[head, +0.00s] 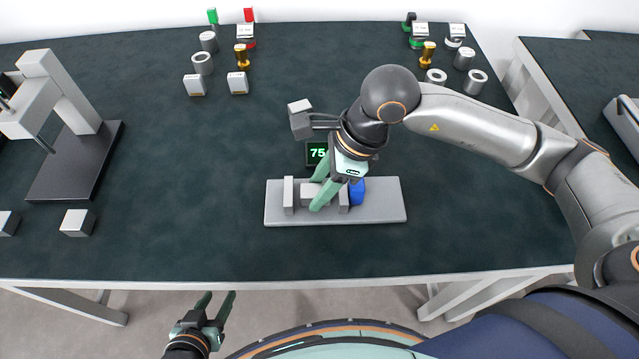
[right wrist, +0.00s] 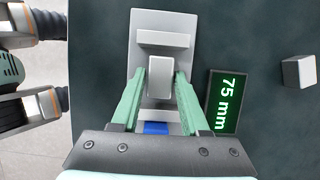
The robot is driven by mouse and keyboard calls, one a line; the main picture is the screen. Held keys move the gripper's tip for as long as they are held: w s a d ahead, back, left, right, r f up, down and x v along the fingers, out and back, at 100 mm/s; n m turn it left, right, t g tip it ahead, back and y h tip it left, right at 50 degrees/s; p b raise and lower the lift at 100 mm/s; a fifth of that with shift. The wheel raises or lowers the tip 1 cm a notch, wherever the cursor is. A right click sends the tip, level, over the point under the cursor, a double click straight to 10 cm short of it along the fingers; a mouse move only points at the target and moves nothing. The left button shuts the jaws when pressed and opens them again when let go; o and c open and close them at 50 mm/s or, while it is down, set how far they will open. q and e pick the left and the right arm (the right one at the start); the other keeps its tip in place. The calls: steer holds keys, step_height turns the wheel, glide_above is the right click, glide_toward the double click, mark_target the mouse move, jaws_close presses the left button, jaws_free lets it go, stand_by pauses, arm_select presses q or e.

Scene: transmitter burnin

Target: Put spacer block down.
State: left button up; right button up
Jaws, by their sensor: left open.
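The spacer block (right wrist: 160,78) is a small light grey block on the grey fixture plate (head: 385,210), between two upright plates. In the head view the spacer block (head: 308,194) is partly hidden by my right gripper (head: 317,190). The right gripper points down over the fixture. In the right wrist view its green fingers (right wrist: 160,85) lie along both sides of the block, close against it. The block appears at plate level; any small gap below it cannot be seen. My left gripper (head: 214,298) is open and empty, in front of the table's front edge.
A display (right wrist: 226,102) reading 75 mm stands behind the fixture. A blue part (head: 357,191) sits at the fixture's right upright. A grey-white block (head: 300,107) stands further back. A press-like stand (head: 75,160) is at left. Several small parts stand at the back.

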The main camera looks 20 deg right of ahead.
steer(key=o, duration=0.3)
steer(key=shift+r, duration=0.25)
steer(key=p+v, duration=0.1)
steer(key=v, duration=1.1)
steer(key=shift+d, duration=0.1)
